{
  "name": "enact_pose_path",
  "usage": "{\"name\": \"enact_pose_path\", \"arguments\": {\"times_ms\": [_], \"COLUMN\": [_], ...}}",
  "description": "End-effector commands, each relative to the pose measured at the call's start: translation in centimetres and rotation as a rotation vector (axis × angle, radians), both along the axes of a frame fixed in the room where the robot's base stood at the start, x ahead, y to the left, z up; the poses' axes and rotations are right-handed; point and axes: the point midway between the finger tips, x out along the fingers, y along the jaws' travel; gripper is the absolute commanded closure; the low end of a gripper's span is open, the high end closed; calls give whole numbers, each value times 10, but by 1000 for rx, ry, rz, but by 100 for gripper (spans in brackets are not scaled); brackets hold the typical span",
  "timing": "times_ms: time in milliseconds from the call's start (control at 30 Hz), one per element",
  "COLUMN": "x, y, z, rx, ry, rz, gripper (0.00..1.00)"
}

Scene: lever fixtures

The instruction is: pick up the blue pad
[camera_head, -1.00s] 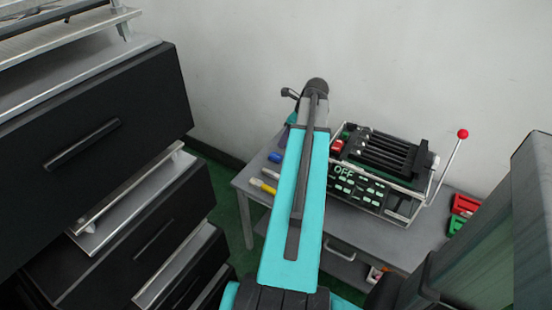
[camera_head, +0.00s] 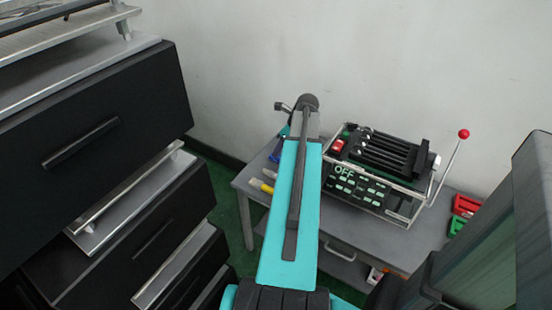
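A small blue thing (camera_head: 275,156), perhaps the blue pad, lies on the grey table near its back left. It is partly hidden behind my teal arm, and its full shape cannot be made out. My arm reaches up the middle of the view toward the back wall, with its dark wrist end above the table's left part. The gripper's fingers are hidden behind the arm, so I cannot see whether they touch anything.
A white pen (camera_head: 269,174) and a yellow pen (camera_head: 261,186) lie left of my arm. A switch box (camera_head: 375,175) with a red-knobbed lever (camera_head: 463,134) stands to the right. Red and green blocks (camera_head: 464,206) lie farther right. Black drawers (camera_head: 95,130) fill the left.

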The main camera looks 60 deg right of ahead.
Motion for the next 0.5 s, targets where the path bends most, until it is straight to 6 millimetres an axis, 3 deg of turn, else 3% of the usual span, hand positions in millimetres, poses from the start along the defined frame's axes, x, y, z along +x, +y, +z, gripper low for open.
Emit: {"name": "enact_pose_path", "arguments": {"times_ms": [500], "x": [16], "y": [2], "z": [-46], "rx": [1], "ry": [1], "rz": [0], "gripper": [52]}}
